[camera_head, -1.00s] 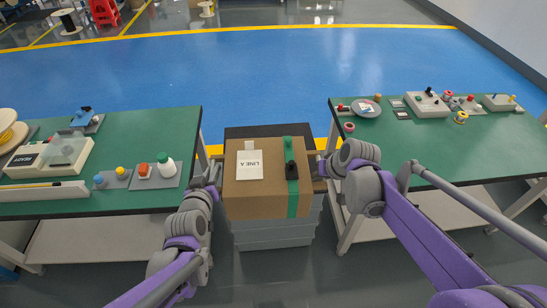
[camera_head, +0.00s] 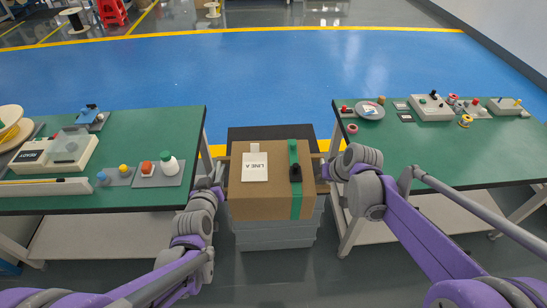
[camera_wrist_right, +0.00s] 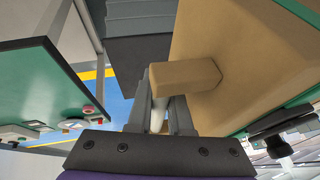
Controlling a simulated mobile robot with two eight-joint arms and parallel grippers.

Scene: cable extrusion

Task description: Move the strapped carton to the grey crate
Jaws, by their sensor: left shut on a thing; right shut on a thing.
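The strapped carton (camera_head: 262,207) is a brown box with a green strap, a black buckle and a white "LINE A" label. It is level, in front of me between two tables. The grey crate (camera_head: 275,236) shows directly below it in the head view, and its ribbed side shows in the right wrist view (camera_wrist_right: 140,18). The carton hides the crate's top, so I cannot tell whether they touch. My left gripper (camera_head: 222,176) is shut on the carton's left side. My right gripper (camera_wrist_right: 165,98) is shut on a brown block handle on its right side.
A dark flat surface (camera_head: 270,132) lies just behind the carton. The left green table (camera_head: 120,202) holds devices and bottles; the right green table (camera_head: 400,155) holds control boxes and tape rolls. Both tables stand close beside my arms. Blue floor beyond is clear.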

